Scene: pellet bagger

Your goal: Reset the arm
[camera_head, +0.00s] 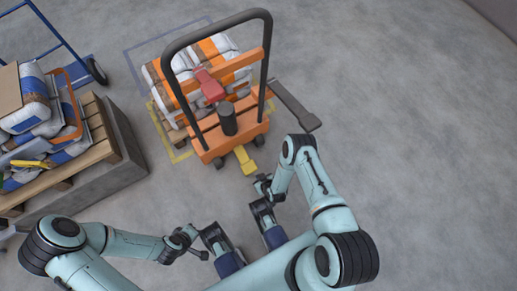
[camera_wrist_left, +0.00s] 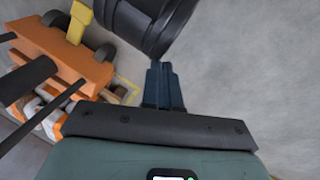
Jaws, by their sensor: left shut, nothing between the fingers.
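Both my arms are drawn in close to my body at the bottom of the head view. My left gripper (camera_head: 230,263) is low in the middle, its dark blue fingers pointing down the picture. In the left wrist view the fingers of my left gripper (camera_wrist_left: 163,72) are together, with nothing between them. My right gripper (camera_head: 274,237) is just to its right, under the folded right forearm. Its fingertips are too small and partly hidden to tell whether they are open. The two grippers are apart.
An orange cart (camera_head: 233,133) with a black handle and a yellow pedal (camera_head: 245,160) stands ahead, bearing white and orange bags (camera_head: 212,49). It also shows in the left wrist view (camera_wrist_left: 75,62). A wooden pallet (camera_head: 98,135) with bags is at left. Floor at right is clear.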

